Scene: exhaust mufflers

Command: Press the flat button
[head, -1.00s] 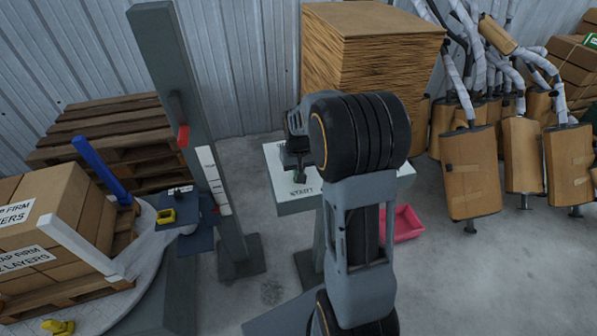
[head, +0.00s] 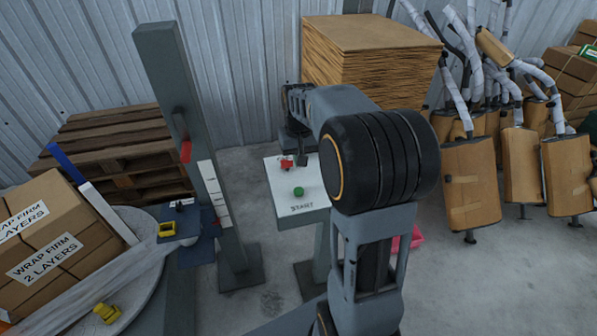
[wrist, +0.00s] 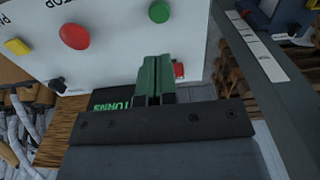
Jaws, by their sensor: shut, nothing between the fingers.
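The white control panel (head: 276,187) has a low round green button (head: 299,191) above the word START. The green button also shows in the wrist view (wrist: 159,12), beyond my fingertips. A red button (head: 286,164) sits further back on the panel in the head view. In the wrist view there are also a round red button (wrist: 74,37), a yellow button (wrist: 17,47) and a small red square one (wrist: 179,69). My gripper (wrist: 152,62) is shut and empty, over the panel's far part. I cannot tell whether the fingertips touch the panel.
A grey post (head: 185,110) stands left of the panel. Further left, wrapped boxes (head: 45,235) stand on a turntable (head: 150,290). A pink bin (head: 418,238) is partly hidden by my arm.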

